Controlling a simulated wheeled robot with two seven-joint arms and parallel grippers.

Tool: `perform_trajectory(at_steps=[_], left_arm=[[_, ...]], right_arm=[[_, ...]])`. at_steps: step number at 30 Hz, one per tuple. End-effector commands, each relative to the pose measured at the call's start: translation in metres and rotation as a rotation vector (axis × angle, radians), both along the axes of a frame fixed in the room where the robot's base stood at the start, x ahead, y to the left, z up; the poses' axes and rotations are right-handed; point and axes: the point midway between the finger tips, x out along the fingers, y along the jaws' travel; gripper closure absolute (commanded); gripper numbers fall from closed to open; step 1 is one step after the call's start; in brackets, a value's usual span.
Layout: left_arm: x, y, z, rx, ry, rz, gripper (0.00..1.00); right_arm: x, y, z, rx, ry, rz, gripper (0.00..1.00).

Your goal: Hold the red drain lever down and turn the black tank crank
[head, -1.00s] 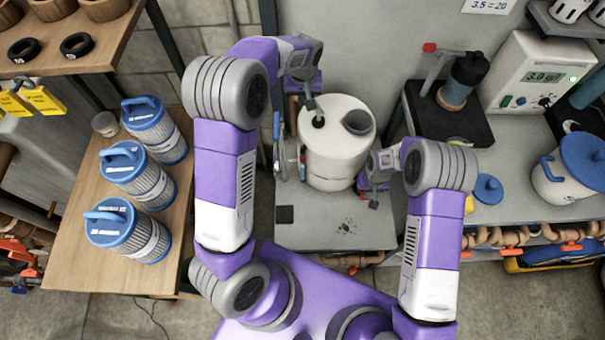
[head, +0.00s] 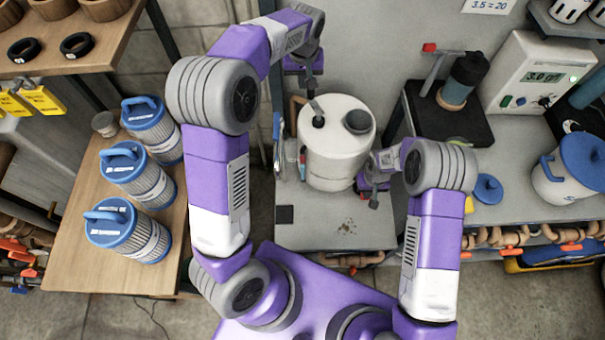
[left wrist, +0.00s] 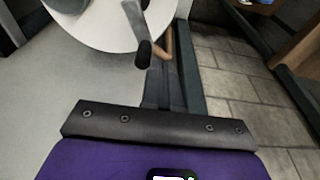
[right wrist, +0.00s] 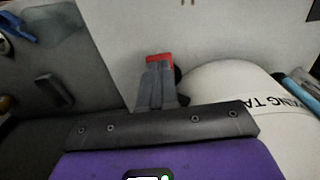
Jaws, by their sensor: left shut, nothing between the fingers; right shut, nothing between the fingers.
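The white tank (head: 335,160) stands on the grey bench, with the black-knobbed crank (head: 318,121) on its lid. In the left wrist view the crank's grey arm ends in a black handle (left wrist: 143,54) near the lid's rim. My left gripper (head: 312,88) is shut and empty at the tank's far left side; I cannot tell whether it touches the crank. My right gripper (head: 374,204) is shut and empty low at the tank's near right side. In the right wrist view the red lever (right wrist: 158,58) shows just past my fingertips (right wrist: 157,66), partly covered by them; contact is unclear.
A dark cap (head: 358,121) sits on the lid. A copper pipe (left wrist: 168,42) runs beside the tank. A black stand (head: 455,125) with a red-tipped handle is to the right. Blue-capped filters (head: 150,185) stand on the wooden table at left. The bench front is mostly clear.

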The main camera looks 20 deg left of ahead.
Motion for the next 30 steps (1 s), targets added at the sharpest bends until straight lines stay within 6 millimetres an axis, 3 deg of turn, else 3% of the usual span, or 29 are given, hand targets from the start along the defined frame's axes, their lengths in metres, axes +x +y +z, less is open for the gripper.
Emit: perform_trajectory(at_steps=[14,30], left_arm=[[0.0,0.0,0.008,0.0,0.0,0.0,1.0],[0.0,0.0,0.008,0.0,0.0,0.001,1.0]], right_arm=[[0.0,-0.001,0.001,-0.001,0.0,-0.001,1.0],[0.0,0.0,0.043,0.0,-0.001,0.0,1.0]])
